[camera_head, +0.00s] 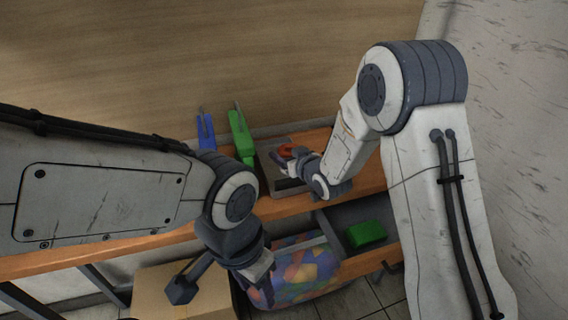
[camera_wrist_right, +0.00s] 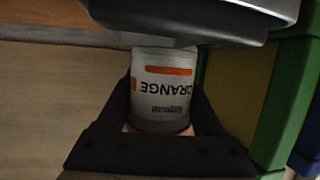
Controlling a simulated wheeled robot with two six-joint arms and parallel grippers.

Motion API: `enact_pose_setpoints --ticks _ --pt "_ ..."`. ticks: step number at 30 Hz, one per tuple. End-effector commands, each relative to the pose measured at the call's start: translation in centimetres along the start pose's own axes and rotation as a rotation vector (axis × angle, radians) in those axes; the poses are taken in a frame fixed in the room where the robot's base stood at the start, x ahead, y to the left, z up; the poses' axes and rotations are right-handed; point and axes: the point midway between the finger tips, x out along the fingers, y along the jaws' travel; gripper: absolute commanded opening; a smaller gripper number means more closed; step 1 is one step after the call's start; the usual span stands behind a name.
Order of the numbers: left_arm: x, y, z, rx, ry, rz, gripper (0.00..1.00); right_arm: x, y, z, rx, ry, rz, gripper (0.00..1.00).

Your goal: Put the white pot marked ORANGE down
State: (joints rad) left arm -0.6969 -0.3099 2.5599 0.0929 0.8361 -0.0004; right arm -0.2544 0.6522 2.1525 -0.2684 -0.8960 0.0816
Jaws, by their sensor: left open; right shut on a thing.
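The white pot marked ORANGE (camera_wrist_right: 163,85) is between the two dark fingers of my right gripper (camera_wrist_right: 163,112) in the right wrist view. The gripper is shut on it, and its label reads upside down in the picture. In the head view my right gripper (camera_head: 298,160) is over the grey tray-like unit (camera_head: 290,188) on the orange shelf, with a red-orange patch showing at its tip. The pot's far end is hidden behind a grey part (camera_wrist_right: 200,18). My left gripper (camera_head: 222,288) is open and empty, low in front of the shelf.
A green holder (camera_head: 241,138) and a blue one (camera_head: 205,132) stand left of the grey unit. Below are an open drawer with a green block (camera_head: 365,233), a bag of colourful pieces (camera_head: 305,278) and a cardboard box (camera_head: 208,302). The wooden shelf (camera_head: 345,152) has little free room.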

Motion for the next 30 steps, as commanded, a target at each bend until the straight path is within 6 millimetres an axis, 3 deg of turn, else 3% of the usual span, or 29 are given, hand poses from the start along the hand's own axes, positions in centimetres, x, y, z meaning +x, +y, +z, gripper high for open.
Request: enact_pose_setpoints --ticks 3,12,24,25,27,30 --pt "-0.1 0.0 0.0 0.0 0.0 0.0 0.5 0.7 -0.3 0.3 0.0 0.0 -0.001 0.07" --pt "-0.6 0.0 0.0 0.0 0.0 0.0 0.5 1.9 -0.2 3.8 0.001 0.0 0.001 0.07" --pt "0.0 0.0 0.0 0.0 0.0 0.0 0.5 2.1 -0.2 4.3 0.0 0.001 0.001 0.07" --pt "-0.1 0.0 0.0 0.0 0.0 0.0 0.5 2.0 -0.2 4.3 0.0 0.0 0.001 0.76" --pt "-0.2 0.0 0.0 0.0 0.0 0.0 0.5 2.0 -0.2 4.2 0.0 0.0 0.0 0.99" --pt "-0.2 0.0 0.0 0.0 0.0 0.0 0.5 2.0 -0.2 4.2 0.0 0.0 0.0 0.99"
